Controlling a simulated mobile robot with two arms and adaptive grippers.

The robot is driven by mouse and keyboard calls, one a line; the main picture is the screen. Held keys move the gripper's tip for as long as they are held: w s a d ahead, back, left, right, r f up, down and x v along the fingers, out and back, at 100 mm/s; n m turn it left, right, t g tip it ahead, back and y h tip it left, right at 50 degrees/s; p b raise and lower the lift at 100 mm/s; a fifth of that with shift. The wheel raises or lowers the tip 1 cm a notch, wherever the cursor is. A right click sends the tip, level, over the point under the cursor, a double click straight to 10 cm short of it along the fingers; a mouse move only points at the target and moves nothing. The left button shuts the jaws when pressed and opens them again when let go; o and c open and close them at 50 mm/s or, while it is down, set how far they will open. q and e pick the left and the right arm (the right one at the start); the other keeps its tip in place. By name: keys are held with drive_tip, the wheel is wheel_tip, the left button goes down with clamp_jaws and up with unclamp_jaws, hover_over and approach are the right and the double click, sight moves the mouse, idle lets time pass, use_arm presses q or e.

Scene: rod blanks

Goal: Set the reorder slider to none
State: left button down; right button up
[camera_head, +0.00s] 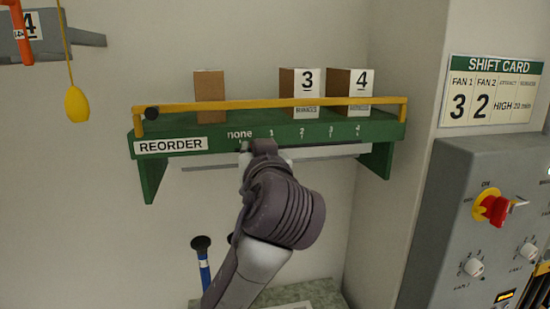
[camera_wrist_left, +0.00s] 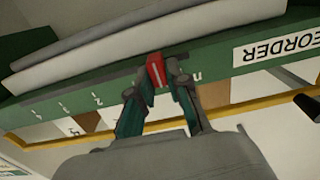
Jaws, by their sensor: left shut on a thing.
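The green reorder shelf (camera_head: 220,143) is on the wall, with a REORDER label (camera_head: 171,146) and the marks none, 1, 2, 3 and 4 along its front edge. In the left wrist view the red slider tab (camera_wrist_left: 156,69) stands at the shelf's edge, between my left gripper's fingertips (camera_wrist_left: 158,78). The left gripper is shut on it. In the head view my left gripper (camera_head: 262,147) is just under the edge, between none and 1, and hides the slider. The exact mark it points at is hidden. My right gripper is out of view.
A yellow rail (camera_head: 270,104) runs along the shelf front, with several brown blocks behind it, such as block 3 (camera_head: 305,80). A grey control panel (camera_head: 455,190) stands at the right under the shift card (camera_head: 492,92). A yellow pull (camera_head: 77,104) hangs at the left.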

use_arm(q)
drive_tip(key=a, duration=0.2)
drive_tip(key=shift+s+a, duration=0.25)
drive_tip(key=shift+a, duration=0.05)
drive_tip(key=shift+d, duration=0.1)
drive_tip(key=c, duration=1.5)
unclamp_jaws()
drive_tip(key=o, duration=0.4)
drive_tip(key=shift+a, duration=0.3)
drive_tip(key=shift+s+d, duration=0.3)
drive_tip(key=shift+s, duration=0.05)
approach(236, 147)
drive_tip(key=shift+v, duration=2.6)
